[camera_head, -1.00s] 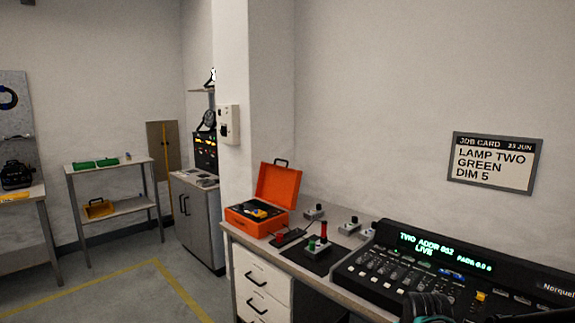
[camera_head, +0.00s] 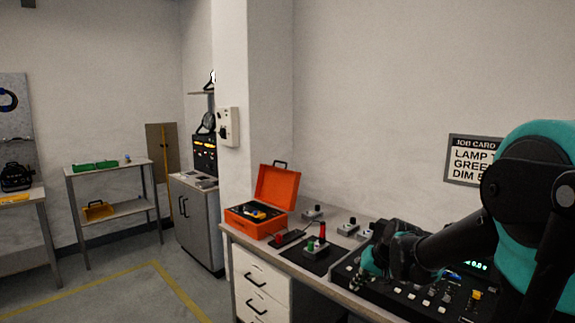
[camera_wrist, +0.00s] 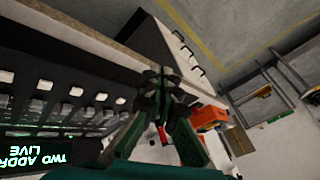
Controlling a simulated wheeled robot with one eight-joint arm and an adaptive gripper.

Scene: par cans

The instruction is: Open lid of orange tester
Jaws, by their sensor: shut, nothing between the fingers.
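The orange tester (camera_head: 255,222) sits at the left end of the bench. Its lid (camera_head: 278,186) stands open, tilted up at the back with a dark handle on top. A dark panel with a few coloured parts shows inside its base. The tester also shows in the wrist view (camera_wrist: 207,117), beyond my fingers. My gripper (camera_head: 372,262) is over the left part of the lighting console, to the right of the tester and apart from it. In the wrist view my gripper (camera_wrist: 163,78) has its fingers together with nothing between them.
The console (camera_head: 432,295) fills the bench's right side under my arm. Small switch boxes (camera_head: 347,230) and a black mat (camera_head: 308,258) with green and red parts lie between it and the tester. A wall pillar (camera_head: 232,60) stands behind the tester. The floor at left is clear.

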